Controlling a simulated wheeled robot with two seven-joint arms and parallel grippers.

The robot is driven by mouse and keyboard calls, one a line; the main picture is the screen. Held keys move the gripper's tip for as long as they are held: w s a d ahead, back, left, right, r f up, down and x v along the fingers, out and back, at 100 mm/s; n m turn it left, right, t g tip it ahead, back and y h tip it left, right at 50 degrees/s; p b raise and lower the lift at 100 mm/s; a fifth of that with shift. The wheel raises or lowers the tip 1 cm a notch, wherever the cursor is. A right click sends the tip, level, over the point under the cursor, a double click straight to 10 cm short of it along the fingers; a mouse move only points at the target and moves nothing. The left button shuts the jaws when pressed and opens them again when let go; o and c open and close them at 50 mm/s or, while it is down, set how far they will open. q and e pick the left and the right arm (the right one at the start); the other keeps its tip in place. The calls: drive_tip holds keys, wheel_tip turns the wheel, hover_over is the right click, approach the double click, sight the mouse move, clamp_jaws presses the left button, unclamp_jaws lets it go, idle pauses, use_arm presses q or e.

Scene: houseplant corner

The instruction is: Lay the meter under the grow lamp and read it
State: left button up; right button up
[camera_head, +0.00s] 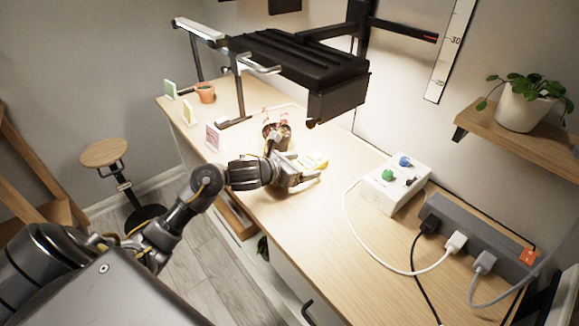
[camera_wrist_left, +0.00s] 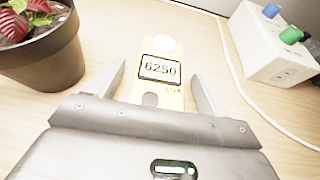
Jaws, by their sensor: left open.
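The yellow light meter (camera_wrist_left: 160,92) lies flat on the desk in the left wrist view, its display reading 6250. In the head view the meter (camera_head: 313,160) shows just beyond my left fingertips, beside a dark pot. My left gripper (camera_head: 303,180) is open. In the left wrist view its two fingers (camera_wrist_left: 168,88) stand on either side of the meter, with gaps to it. My right gripper is not in view.
A dark pot with a red-leaved plant (camera_wrist_left: 38,40) stands close left of the meter. A white box with green and blue knobs (camera_head: 393,183) and a power strip (camera_head: 480,235) with cables lie to the right. The desk's front right (camera_head: 320,245) is mostly clear.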

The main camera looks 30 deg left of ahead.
use_arm(q)
drive_tip(key=shift+s+a+r, duration=0.1)
drive_tip(key=shift+s+r, duration=0.15)
drive_tip(key=v, duration=1)
drive_tip(key=shift+f, duration=0.1)
drive_tip(key=shift+s+a+r, duration=0.15)
drive_tip(key=shift+s+r, duration=0.05)
drive_tip(key=shift+s, duration=0.2)
drive_tip(key=shift+s+r, duration=0.15)
drive_tip(key=shift+s, duration=0.15)
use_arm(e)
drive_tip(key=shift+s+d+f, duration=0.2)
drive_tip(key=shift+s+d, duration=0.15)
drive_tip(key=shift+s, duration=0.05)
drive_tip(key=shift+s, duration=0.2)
